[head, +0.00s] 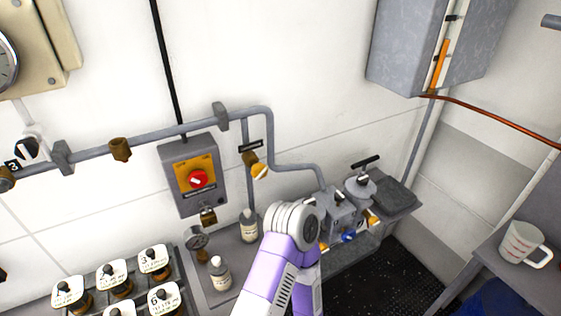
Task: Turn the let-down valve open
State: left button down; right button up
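I cannot tell for certain which fitting is the let-down valve. A brass valve with a pale handle (259,170) sits on a vertical grey pipe below a small dark label plate. A black T-handle (366,161) stands on a grey fitting at the right of the bench. A blue knob (348,237) and small brass parts sit low on the grey block (341,211). One of my arms, purple and white, rises from the bottom middle; its rounded joint covers part of the bench beside the block. Neither gripper's fingers show.
A mug (523,244) stands at right. A grey cabinet (408,50) hangs above.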

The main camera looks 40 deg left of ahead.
aim_at(258, 170)
jog(key=i, duration=0.3)
jog(key=u, duration=0.95)
